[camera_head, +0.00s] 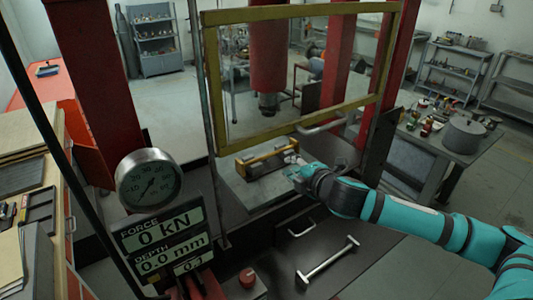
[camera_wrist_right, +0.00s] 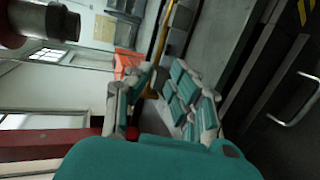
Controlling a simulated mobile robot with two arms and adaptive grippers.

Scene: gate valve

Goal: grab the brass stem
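My right gripper (camera_head: 296,171) is at the right end of this fixture, beside the bar. In the right wrist view, the gripper's two teal-padded fingers (camera_wrist_right: 158,100) are spread apart. My left gripper is not in view.
The yellow guard frame (camera_head: 300,126) stands around the opening, its lower bar close above my right wrist. The red press ram (camera_head: 268,50) hangs above the bed. A gauge (camera_head: 149,180) and force display (camera_head: 163,240) stand at the left. A metal handle (camera_head: 327,262) lies in front.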

